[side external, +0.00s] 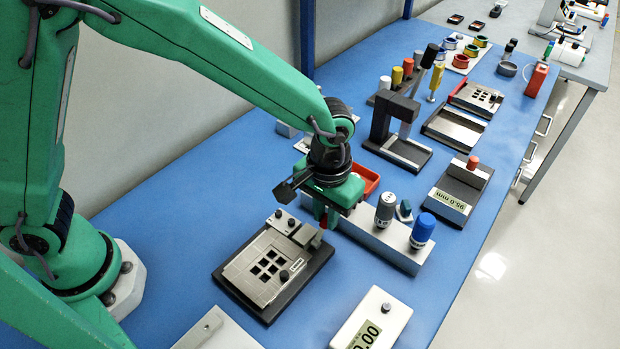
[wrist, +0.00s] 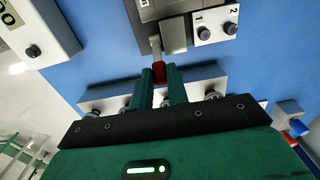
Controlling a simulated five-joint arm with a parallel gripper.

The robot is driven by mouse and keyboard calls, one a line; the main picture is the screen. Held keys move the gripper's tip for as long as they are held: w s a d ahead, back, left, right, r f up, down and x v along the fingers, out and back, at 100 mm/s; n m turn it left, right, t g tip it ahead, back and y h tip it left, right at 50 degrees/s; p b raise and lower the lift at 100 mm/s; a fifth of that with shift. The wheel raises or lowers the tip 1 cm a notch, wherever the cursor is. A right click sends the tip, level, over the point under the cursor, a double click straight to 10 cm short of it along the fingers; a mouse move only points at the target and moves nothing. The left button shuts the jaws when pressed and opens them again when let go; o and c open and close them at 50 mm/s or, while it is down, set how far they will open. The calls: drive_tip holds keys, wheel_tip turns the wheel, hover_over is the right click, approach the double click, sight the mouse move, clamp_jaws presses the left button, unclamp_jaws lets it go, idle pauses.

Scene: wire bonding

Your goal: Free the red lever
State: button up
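The red lever (wrist: 158,72) shows in the wrist view as a red grip on a pale metal arm, at the edge of a grey metal fixture. My gripper (wrist: 159,76) has its two green fingers on either side of the red grip, with no clear gap beside it, so it looks shut on the lever. In the side view my gripper (side external: 326,212) is low at the back right corner of the fixture (side external: 262,262), a dark base with a plate of square windows. A bit of red shows there below the gripper; most of the lever is hidden.
A grey block with knobs (side external: 385,235) stands close to the right of my gripper. A red tray (side external: 366,180) is just behind it. A display box (side external: 372,322) sits at the front. Blue table (side external: 180,240) is clear left of the fixture.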

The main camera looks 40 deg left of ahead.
sight(319, 230)
clamp_jaws()
drive_tip(key=shift+s+r, duration=0.1)
drive_tip(key=shift+s, duration=0.05)
drive_tip(key=shift+s+r+t+h, duration=0.1)
drive_tip(key=shift+s+t+h, duration=0.2)
drive_tip(key=shift+t, duration=0.1)
drive_tip(key=o, duration=0.7)
unclamp_jaws()
drive_tip(key=shift+r, duration=0.1)
drive_tip(key=shift+s+a+r, duration=0.1)
drive_tip(key=shift+s+r, duration=0.05)
drive_tip(key=shift+r, duration=1.75)
drive_tip(key=shift+s+a+r, duration=0.1)
drive_tip(key=shift+s+r, duration=0.05)
drive_tip(key=shift+r, duration=1.75)
